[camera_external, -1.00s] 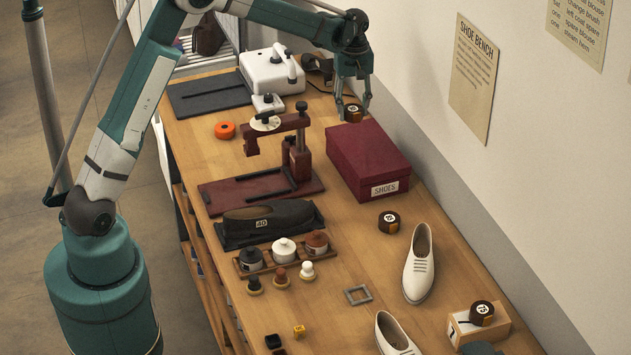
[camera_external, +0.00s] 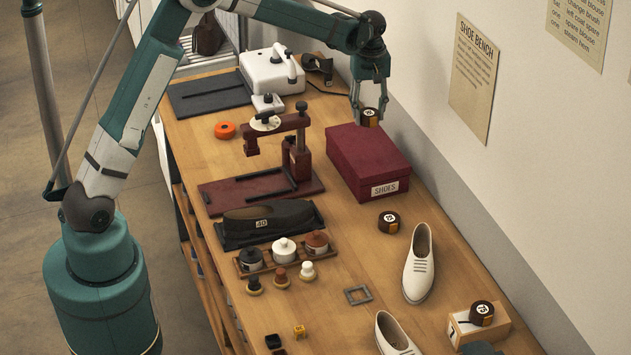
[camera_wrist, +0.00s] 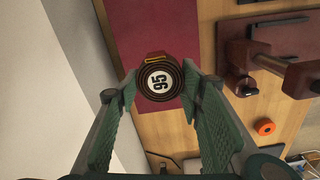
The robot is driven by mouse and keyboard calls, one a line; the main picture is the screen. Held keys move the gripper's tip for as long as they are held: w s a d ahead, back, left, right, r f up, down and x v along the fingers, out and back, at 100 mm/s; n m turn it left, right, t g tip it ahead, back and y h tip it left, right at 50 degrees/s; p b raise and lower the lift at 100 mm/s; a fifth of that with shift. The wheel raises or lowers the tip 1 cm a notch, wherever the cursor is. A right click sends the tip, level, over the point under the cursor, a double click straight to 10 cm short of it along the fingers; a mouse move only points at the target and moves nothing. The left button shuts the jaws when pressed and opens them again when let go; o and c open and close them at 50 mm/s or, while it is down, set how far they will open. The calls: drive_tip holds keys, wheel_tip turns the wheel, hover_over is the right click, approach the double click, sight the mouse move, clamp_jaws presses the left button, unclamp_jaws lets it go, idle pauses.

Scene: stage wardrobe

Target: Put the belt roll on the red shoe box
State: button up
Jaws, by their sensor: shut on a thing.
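The belt roll (camera_external: 369,117) is a dark brown coil with a tan band, marked 95 in the wrist view (camera_wrist: 159,80). My gripper (camera_external: 370,112) is shut on it and holds it in the air at the far end of the red shoe box (camera_external: 365,152). The dark red box stands closed on the bench with a SHOES label on its near end. In the wrist view its lid (camera_wrist: 150,28) lies beyond the roll. The exact gap between roll and lid cannot be told.
A dark red press stand (camera_external: 298,160) is left of the box. The wall is close on the right. Another belt roll (camera_external: 389,221) lies in front of the box, and one (camera_external: 481,313) sits on a wooden block. White shoes (camera_external: 418,264) stand nearer. The lid is clear.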

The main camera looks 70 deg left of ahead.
sight(369, 112)
drive_tip(key=shift+f, duration=2.5)
drive_tip(key=shift+f+p, duration=0.3)
drive_tip(key=shift+f, duration=1.6)
drive_tip(key=shift+f, duration=0.15)
drive_tip(key=o, duration=0.9)
drive_tip(key=shift+r, duration=0.25)
wheel_tip(369, 112, up, 12)
drive_tip(key=shift+f+b, duration=0.1)
drive_tip(key=shift+b, duration=0.2)
